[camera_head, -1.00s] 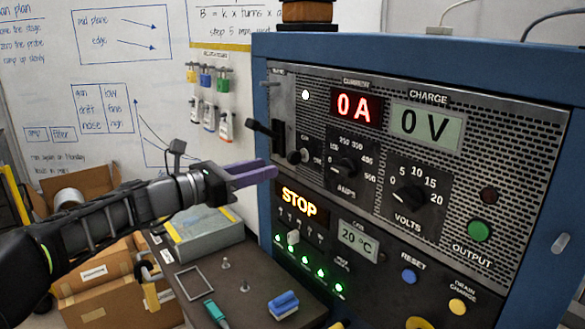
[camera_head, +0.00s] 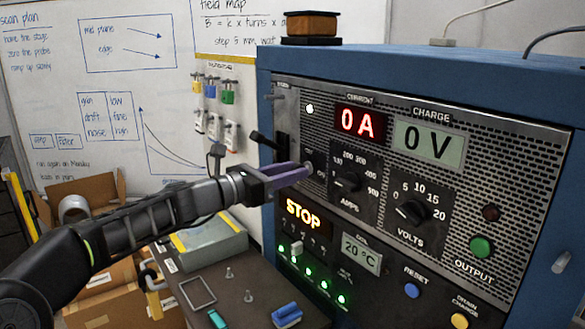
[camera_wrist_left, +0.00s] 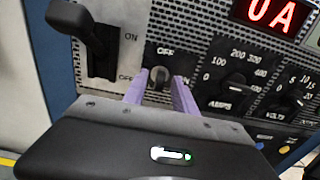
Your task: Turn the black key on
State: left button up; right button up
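The small black key (camera_wrist_left: 159,77) sits in its round switch on the blue power cabinet's front panel, left of the AMPS dial. In the wrist view it stands roughly upright, with an OFF label above it. My left gripper (camera_wrist_left: 160,88) has two purple fingers, one on each side of the key with a gap between them; I cannot tell whether either touches it. In the head view the left gripper (camera_head: 300,172) reaches the panel from the left and its fingers hide most of the key. My right gripper is not in view.
A black lever (camera_wrist_left: 82,28) with ON and OFF marks is just left of the key, close to the gripper. The AMPS dial (camera_head: 347,181) is close on the right. Below are the STOP display (camera_head: 304,212) and small toggles. A bench with a blue block (camera_head: 286,314) stands below.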

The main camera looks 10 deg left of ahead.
pick_arm(q)
jog(key=shift+w+d, duration=0.2)
jog(key=shift+w, duration=0.1)
jog(key=shift+c, duration=0.5)
grip_shut()
